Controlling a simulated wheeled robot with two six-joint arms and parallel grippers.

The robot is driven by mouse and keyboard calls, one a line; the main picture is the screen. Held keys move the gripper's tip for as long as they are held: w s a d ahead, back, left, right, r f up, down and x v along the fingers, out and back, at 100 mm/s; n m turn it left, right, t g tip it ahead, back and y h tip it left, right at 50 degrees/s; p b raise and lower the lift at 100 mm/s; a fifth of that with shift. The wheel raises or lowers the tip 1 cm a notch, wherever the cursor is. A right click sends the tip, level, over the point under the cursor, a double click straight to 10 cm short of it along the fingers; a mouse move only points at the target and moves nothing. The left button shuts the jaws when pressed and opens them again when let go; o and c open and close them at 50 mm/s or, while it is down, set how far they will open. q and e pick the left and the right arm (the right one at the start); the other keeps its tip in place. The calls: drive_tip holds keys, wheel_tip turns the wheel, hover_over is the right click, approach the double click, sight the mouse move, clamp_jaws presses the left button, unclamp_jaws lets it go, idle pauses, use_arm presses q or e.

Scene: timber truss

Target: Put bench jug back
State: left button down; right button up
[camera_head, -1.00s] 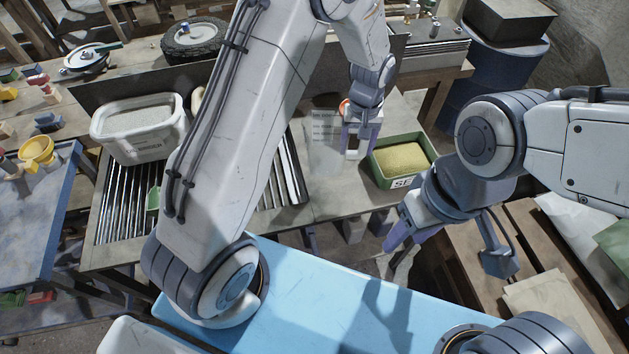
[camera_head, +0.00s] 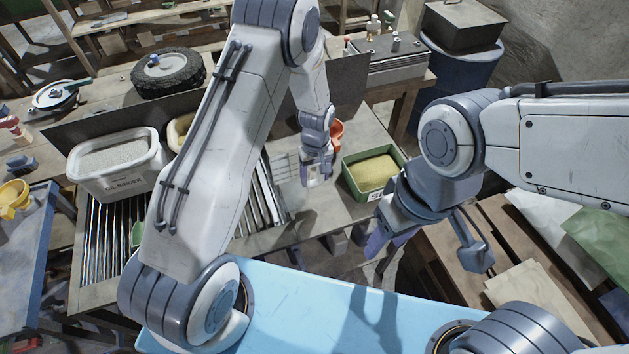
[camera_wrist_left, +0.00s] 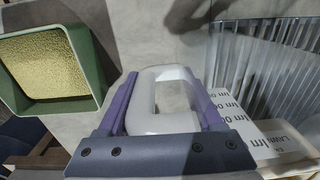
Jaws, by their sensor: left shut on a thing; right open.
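The bench jug is a clear, see-through jug (camera_head: 287,168) with faint markings, partly hidden behind my left gripper in the head view. I cannot tell whether the jug's base touches the bench. My right gripper (camera_head: 420,243) is open and empty, right of the bench front.
A green box of yellow grain (camera_head: 372,190) stands close right of the left gripper. An orange item (camera_head: 336,132) is behind it. A white tub (camera_head: 115,178) and metal bars (camera_head: 105,235) are at left. A blue drum (camera_head: 462,70) stands at the back right.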

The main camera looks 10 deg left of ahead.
sight(315, 182)
use_arm(q)
wheel_tip(315, 182, down, 4)
drive_tip(key=shift+r+p, duration=0.15)
drive_tip(key=shift+p, duration=0.65)
drive_tip(key=shift+f, duration=0.2)
drive_tip(key=shift+f, duration=0.25)
drive_tip(key=shift+c, duration=0.2)
unclamp_jaws()
drive_tip(key=shift+r, duration=0.1)
